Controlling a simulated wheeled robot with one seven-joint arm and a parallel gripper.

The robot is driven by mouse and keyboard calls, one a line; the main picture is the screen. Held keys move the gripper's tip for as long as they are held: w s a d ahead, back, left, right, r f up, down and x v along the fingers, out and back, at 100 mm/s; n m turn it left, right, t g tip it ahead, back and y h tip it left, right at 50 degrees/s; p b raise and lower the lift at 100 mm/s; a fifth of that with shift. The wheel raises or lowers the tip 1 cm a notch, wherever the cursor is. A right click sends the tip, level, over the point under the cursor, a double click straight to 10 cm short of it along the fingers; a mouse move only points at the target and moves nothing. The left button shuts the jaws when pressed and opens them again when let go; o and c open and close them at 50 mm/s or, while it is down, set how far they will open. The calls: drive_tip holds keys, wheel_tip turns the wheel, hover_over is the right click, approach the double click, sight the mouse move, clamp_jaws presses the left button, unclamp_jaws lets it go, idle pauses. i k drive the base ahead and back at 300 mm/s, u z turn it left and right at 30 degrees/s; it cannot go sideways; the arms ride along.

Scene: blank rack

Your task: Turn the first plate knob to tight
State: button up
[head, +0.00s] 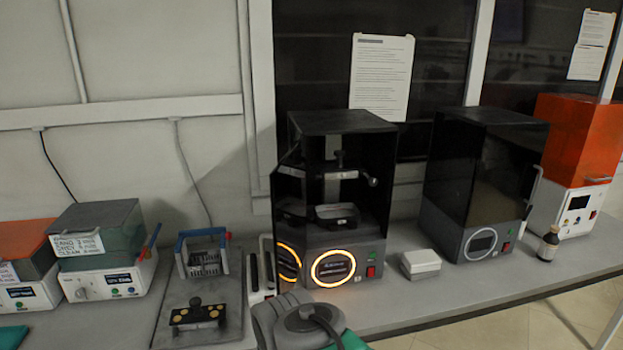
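A dark plate fixture (233,290) lies on the bench at the lower left. On its near part sits a black block with several gold discs (183,318). A small black knob (196,302) stands up at the back edge of this block. I cannot tell from here whether it is tight or loose. A metal rack with blue handles (203,262) stands on the far part of the fixture.
A dark-windowed machine with an orange lit ring (334,268) stands right of the fixture. A second dark machine (482,185), a white box (420,263) and a brown bottle (548,243) are further right. White-based devices (108,284) stand left.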

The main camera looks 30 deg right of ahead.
sight(373, 182)
drive_tip(key=z, duration=1.1)
drive_tip(key=i, duration=0.35)
drive_tip(key=u, duration=1.05)
